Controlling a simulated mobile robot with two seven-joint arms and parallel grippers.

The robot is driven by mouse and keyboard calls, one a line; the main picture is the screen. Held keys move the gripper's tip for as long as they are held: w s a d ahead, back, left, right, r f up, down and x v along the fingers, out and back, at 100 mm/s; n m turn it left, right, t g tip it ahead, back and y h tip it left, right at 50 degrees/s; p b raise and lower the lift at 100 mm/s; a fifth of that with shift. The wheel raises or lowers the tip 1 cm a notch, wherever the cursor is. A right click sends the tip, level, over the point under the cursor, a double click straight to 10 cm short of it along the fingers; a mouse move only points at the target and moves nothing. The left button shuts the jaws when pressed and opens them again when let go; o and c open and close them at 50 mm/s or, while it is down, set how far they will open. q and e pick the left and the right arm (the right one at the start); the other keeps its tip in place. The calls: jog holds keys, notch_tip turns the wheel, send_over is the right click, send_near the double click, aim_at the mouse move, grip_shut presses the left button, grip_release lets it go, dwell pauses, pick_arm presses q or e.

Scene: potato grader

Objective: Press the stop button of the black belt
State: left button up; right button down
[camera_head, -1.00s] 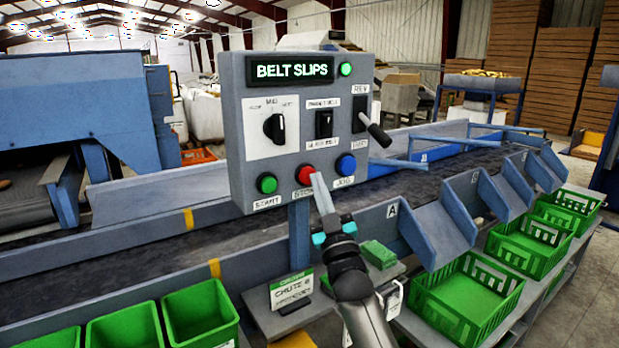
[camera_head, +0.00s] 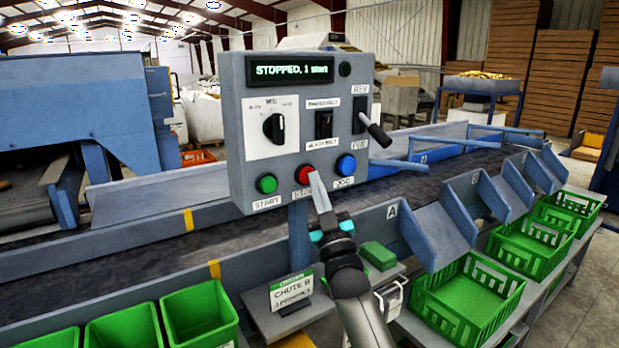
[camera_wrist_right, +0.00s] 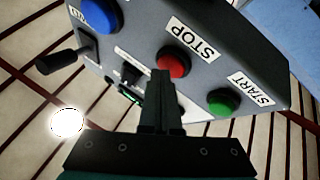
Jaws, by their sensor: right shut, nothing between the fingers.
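The grey control box (camera_head: 238,110) stands on a post over the black belt (camera_head: 130,234). Its red stop button (camera_head: 305,174) sits between the green start button (camera_head: 267,184) and the blue jog button (camera_head: 346,165). My right gripper (camera_head: 315,178) is shut and empty, its tips at the lower right edge of the stop button. In the right wrist view the fingers (camera_wrist_right: 163,75) overlap the lower left of the red button (camera_wrist_right: 173,62); I cannot tell whether they touch it. The display (camera_head: 290,71) reads "STOPPED" and more text. My left gripper is out of view.
A black lever (camera_head: 378,133) sticks out at the box's right side. Below are a small sign (camera_head: 291,291) and a green block (camera_head: 378,256). Green crates (camera_head: 467,299) stand at the right, green bins (camera_head: 200,313) at the lower left.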

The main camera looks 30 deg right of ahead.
jog(key=shift+s+p, duration=0.65)
jog(key=shift+s, duration=0.2)
jog(key=s+p, duration=0.2)
jog(key=s, duration=0.1)
jog(key=s+p, duration=0.1)
jog(key=s, duration=0.1)
jog(key=shift+d, duration=0.25)
jog(key=shift+f, duration=0.1)
